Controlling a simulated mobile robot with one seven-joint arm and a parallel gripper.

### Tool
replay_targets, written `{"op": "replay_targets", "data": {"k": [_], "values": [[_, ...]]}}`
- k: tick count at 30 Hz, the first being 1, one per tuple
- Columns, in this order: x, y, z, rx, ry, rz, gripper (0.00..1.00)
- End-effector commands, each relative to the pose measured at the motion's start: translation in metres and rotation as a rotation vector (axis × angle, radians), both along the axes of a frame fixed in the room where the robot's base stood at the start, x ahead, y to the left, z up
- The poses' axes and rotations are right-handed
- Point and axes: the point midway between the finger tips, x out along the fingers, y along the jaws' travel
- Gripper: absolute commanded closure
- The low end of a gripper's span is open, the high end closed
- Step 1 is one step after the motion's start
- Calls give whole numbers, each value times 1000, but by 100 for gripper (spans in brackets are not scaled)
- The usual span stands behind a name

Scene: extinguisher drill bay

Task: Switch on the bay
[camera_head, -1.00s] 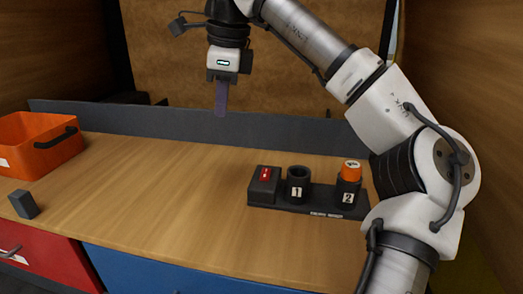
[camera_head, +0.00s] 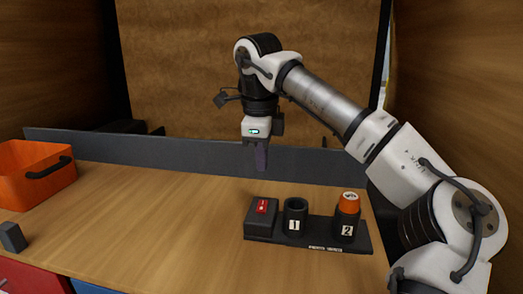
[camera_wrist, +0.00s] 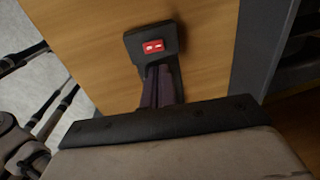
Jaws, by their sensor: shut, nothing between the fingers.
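The red switch (camera_head: 262,206) sits on top of a dark box at the left end of a black base (camera_head: 318,243) on the wooden bench. In the wrist view the red switch (camera_wrist: 153,46) shows just beyond my fingertips. My gripper (camera_head: 262,168) points down above the switch box, shut and empty, with a gap between its tips and the switch. Holder 1 (camera_head: 295,222), an open black cup, stands right of the switch. Holder 2 (camera_head: 345,228) has an orange-topped item (camera_head: 349,202) in it.
An orange bin (camera_head: 30,185) with a dark handle stands at the left of the bench. A small grey block (camera_head: 12,237) lies near the front left edge. A low grey back rail (camera_head: 190,152) runs behind. The bench middle is clear.

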Motion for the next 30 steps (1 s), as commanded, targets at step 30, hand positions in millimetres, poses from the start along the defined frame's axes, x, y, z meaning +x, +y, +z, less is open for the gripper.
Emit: {"op": "replay_targets", "data": {"k": [30], "values": [[15,-3,-96,0,0,0,100]]}}
